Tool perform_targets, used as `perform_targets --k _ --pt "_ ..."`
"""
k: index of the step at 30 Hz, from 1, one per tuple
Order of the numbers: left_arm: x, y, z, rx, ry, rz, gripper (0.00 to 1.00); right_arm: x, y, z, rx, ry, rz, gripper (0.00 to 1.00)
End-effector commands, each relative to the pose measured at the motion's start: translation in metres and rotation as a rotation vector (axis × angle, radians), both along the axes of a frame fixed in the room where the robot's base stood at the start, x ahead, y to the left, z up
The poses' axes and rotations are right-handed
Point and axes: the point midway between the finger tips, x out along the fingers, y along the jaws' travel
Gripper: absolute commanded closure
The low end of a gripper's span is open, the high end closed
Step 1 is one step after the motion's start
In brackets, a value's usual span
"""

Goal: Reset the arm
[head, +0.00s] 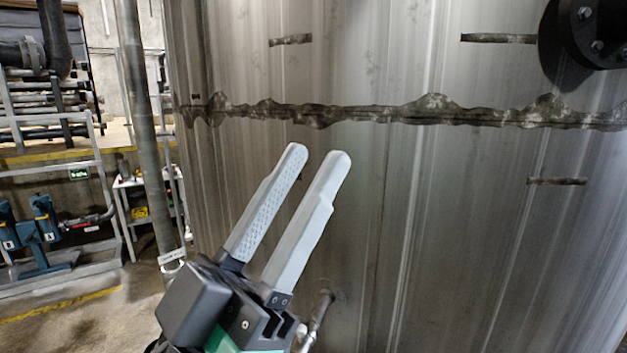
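My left gripper (318,156) shows in the lower middle of the head view. Its two long grey fingers point up and to the right and stand apart, with a clear gap between them and nothing held. Its dark body with a green part is at the bottom of the picture. Behind the fingers is a large ribbed metal tank wall (420,220). I cannot tell whether the fingers touch it. My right gripper is not in the picture.
A dark bolted flange (590,35) sticks out at the upper right. A short pipe fitting (318,318) is beside the gripper's body. A vertical pipe (148,130), metal rails (108,200), blue pumps (45,222) and a white shelf (128,205) stand at the left.

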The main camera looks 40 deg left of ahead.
Motion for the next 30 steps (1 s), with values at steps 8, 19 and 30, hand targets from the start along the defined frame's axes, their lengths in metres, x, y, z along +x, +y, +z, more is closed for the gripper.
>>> perform_targets --k 8,19,30 --pt "0.000 0.001 0.072 0.001 0.000 0.004 0.61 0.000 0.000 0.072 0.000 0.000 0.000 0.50" --pt "0.001 0.001 0.251 0.001 0.000 0.006 0.61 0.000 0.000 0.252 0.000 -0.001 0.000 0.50" --pt "0.001 0.001 0.278 0.001 0.002 0.006 0.61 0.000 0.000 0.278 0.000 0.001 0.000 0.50"
